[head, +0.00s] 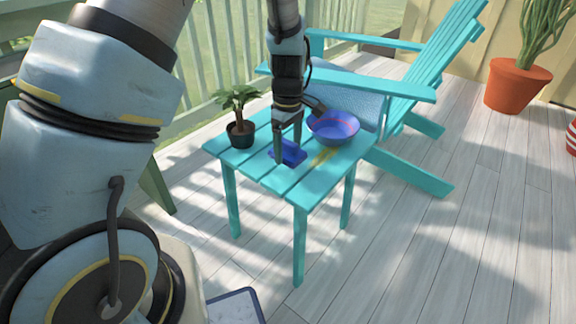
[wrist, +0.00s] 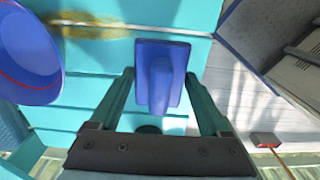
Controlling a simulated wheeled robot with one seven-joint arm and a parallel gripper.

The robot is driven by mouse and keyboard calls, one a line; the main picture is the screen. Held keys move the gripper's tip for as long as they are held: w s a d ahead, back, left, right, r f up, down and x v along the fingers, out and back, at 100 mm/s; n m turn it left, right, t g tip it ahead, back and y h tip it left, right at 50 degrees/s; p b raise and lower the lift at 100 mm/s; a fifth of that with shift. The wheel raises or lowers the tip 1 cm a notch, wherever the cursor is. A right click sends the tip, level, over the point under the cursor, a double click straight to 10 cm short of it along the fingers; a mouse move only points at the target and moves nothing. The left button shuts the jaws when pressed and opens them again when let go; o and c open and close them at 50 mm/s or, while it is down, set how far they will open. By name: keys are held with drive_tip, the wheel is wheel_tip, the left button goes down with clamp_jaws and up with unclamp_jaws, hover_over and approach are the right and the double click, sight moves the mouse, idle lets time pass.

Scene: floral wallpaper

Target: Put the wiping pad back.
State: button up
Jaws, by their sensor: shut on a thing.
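The wiping pad (head: 293,151) is a blue block with a raised grip, at the teal slatted side table (head: 318,188). My gripper (head: 288,158) points down over the table with its fingers around the pad. In the wrist view the pad (wrist: 162,75) sits between the two fingers, and my gripper (wrist: 160,95) is shut on it. I cannot tell whether the pad's underside touches the table top.
A blue bowl (head: 335,127) and a potted plant (head: 240,130) stand on the table. A yellow smear (head: 325,156) lies beside the bowl. A teal chair (head: 405,90) stands behind. A blue-edged tray (head: 235,307) shows low in front.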

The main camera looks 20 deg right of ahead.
sight(288, 171)
drive_tip(key=shift+f+b, duration=0.4)
drive_tip(key=shift+f, duration=1.8)
drive_tip(key=shift+f, duration=0.15)
drive_tip(key=o, duration=1.2)
drive_tip(key=shift+c, duration=0.2)
wheel_tip(288, 171, up, 12)
drive_tip(key=shift+r+p, duration=0.15)
drive_tip(key=shift+p, duration=1.1)
drive_tip(key=s+a+r+m, duration=0.1)
drive_tip(key=a+r+m, duration=0.1)
drive_tip(key=a, duration=0.8)
drive_tip(key=s+a+r+m+t, duration=0.1)
drive_tip(key=a+r+m, duration=0.1)
drive_tip(key=a, duration=0.8)
drive_tip(key=s+a+r+m, duration=0.2)
drive_tip(key=a+m, duration=0.1)
drive_tip(key=a, duration=0.7)
drive_tip(key=shift+t, duration=0.3)
drive_tip(key=shift+a+r, duration=0.1)
